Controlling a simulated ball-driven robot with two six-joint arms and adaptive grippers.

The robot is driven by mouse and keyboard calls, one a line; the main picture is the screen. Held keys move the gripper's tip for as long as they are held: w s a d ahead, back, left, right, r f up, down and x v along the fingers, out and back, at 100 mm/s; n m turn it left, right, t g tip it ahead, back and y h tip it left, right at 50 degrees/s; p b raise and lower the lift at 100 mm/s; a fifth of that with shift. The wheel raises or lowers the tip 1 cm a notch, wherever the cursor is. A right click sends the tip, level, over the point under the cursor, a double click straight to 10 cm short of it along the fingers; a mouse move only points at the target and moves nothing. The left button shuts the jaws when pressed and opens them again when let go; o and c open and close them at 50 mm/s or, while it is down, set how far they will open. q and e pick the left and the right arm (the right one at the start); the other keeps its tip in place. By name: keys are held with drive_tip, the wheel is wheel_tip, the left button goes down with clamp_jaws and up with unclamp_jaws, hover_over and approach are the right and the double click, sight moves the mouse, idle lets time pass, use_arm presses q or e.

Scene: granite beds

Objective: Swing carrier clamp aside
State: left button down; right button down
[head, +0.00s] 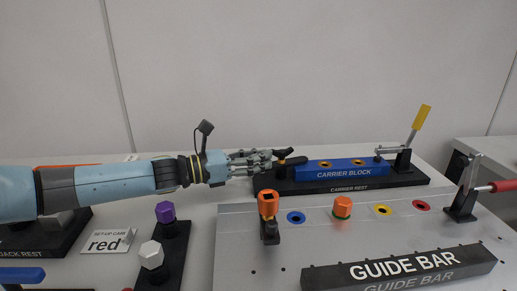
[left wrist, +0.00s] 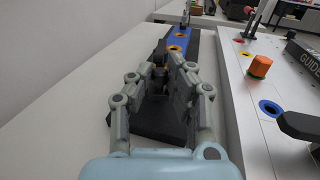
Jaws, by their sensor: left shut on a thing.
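The blue carrier block (head: 341,170) lies on the black carrier rest (head: 385,183) at the back of the bench. It also shows beyond my fingers in the left wrist view (left wrist: 183,40). A dark clamp arm (head: 293,161) lies at the block's left end; I take it as the carrier clamp. My left gripper (head: 271,160) reaches in from the left and is shut on this dark piece. In the left wrist view the fingers (left wrist: 167,72) close around a dark upright part (left wrist: 160,52); they hide most of it. My right gripper is in neither view.
A yellow-handled clamp (head: 421,118) stands at the rest's right end. A red-handled clamp (head: 497,187) is at the right. The plate in front carries an orange knob (head: 342,206), an orange-topped post (head: 268,206) and the guide bar (head: 400,268). Purple (head: 165,211) and white (head: 151,254) knobs stand front left.

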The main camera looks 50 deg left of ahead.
use_arm(q)
drive_tip(key=c, duration=1.3)
unclamp_jaws()
drive_tip(key=shift+o, duration=0.2)
drive_tip(key=shift+s, duration=0.1)
drive_tip(key=v, duration=1.2)
drive_tip(key=shift+a, duration=0.1)
